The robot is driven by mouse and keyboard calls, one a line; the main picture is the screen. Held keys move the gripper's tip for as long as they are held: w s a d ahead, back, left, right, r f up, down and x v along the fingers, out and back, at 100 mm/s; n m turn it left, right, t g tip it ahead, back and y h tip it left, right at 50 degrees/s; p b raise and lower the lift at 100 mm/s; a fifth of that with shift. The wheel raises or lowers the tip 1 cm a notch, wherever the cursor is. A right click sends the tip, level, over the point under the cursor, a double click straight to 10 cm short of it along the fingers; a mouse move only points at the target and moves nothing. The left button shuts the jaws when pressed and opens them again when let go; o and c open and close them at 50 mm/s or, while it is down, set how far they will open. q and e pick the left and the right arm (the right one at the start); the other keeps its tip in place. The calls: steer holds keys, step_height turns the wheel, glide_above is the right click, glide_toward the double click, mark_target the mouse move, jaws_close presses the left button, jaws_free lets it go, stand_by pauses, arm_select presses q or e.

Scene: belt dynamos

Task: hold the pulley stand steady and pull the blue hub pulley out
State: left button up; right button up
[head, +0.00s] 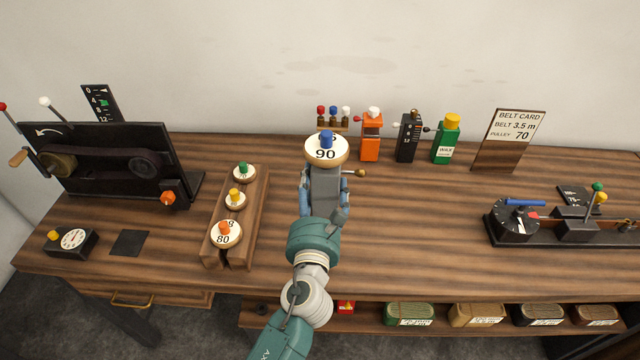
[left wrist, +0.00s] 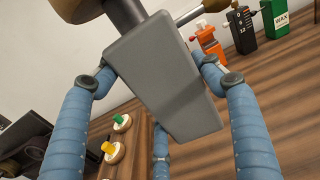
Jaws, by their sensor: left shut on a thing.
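The grey pulley stand (head: 326,186) stands on the bench in the middle of the head view. On its top sits a pale pulley marked 90 (head: 325,153) with a blue hub (head: 326,138). A rod with a brass-coloured knob (head: 360,173) sticks out to the stand's right. My left gripper (head: 324,202) is shut on the stand from the near side, its blue fingers on both sides of the grey body. The stand (left wrist: 160,80) fills the middle of the left wrist view; the blue hub is out of sight there. My right gripper is in neither view.
A wooden rack (head: 247,225) with green, yellow and orange hub pulleys stands to the left. Orange, black and green dispensers (head: 445,140) and a belt card (head: 510,135) stand behind right. A dark belt machine (head: 110,160) is far left.

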mark_target(320, 210)
arm_select(q)
steer(key=shift+d+f+b, duration=0.1)
steer(key=shift+f+b, duration=0.5)
steer(key=shift+f, duration=0.2)
steer(key=shift+f+b, duration=0.65)
steer(key=shift+f, duration=0.05)
steer(key=shift+f+b, duration=0.65)
steer(key=shift+f, duration=0.1)
step_height(320, 210, down, 4)
steer(key=b, duration=0.3)
steer(key=shift+r, duration=0.15)
step_height(320, 210, down, 6)
steer(key=b, duration=0.5)
steer(key=shift+f+b, duration=0.2)
steer(key=shift+b, duration=0.15)
steer(key=shift+f, duration=0.3)
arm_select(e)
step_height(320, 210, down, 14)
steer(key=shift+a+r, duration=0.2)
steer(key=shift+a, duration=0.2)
arm_select(q)
steer(key=shift+s, duration=0.1)
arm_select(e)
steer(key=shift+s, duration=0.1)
arm_select(q)
steer(key=shift+f+b, duration=0.6)
steer(key=shift+b, duration=0.1)
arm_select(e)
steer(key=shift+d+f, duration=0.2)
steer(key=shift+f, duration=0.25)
